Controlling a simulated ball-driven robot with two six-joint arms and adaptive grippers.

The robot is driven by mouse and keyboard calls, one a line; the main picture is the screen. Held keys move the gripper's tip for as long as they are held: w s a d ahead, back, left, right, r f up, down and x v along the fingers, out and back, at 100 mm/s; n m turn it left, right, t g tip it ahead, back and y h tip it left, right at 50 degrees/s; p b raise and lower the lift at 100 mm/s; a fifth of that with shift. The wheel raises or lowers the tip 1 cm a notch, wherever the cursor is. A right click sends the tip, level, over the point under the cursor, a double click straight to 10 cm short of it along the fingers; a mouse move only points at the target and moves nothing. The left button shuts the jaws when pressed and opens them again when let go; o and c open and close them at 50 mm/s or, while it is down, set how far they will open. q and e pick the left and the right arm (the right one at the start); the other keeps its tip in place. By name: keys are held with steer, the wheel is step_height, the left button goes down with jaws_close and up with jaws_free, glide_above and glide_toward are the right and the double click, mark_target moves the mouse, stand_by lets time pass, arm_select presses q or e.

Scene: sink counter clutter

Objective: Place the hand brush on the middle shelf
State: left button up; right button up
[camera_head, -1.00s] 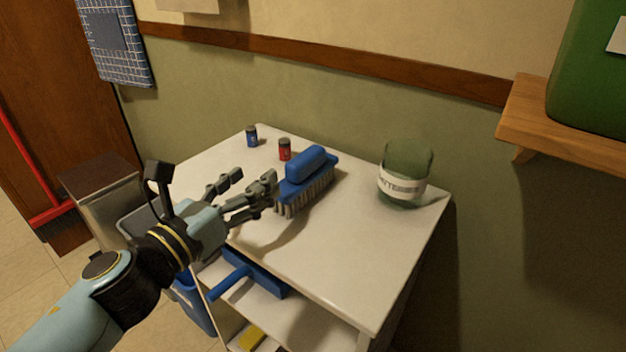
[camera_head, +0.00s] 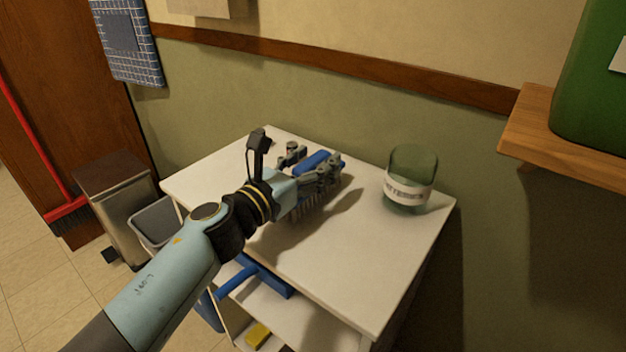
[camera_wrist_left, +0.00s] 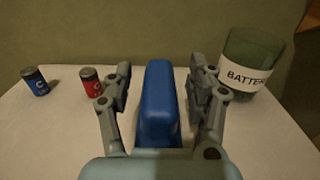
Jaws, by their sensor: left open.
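The hand brush (camera_head: 312,163), blue with grey bristles, stands on the white top of the shelf unit (camera_head: 340,270), bristles down. My left gripper (camera_head: 312,172) is open and around the brush, one finger on each side of its blue handle, and partly hides it. In the left wrist view the blue handle (camera_wrist_left: 158,105) lies between the two open fingers (camera_wrist_left: 160,90). Gaps show between handle and fingers there. My right gripper is not in view.
A green glass jar with a battery label (camera_head: 410,180) stands right of the brush. A red battery (camera_wrist_left: 92,84) and a blue battery (camera_wrist_left: 36,82) stand left of it. A yellow item (camera_head: 257,334) lies low in the unit. Bins (camera_head: 120,205) stand at left; a wooden wall shelf (camera_head: 560,140) is at right.

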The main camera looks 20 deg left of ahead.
arm_select(q)
jaws_close()
stand_by(0.4)
steer(key=shift+a+r, duration=0.1)
steer(key=shift+r, duration=0.05)
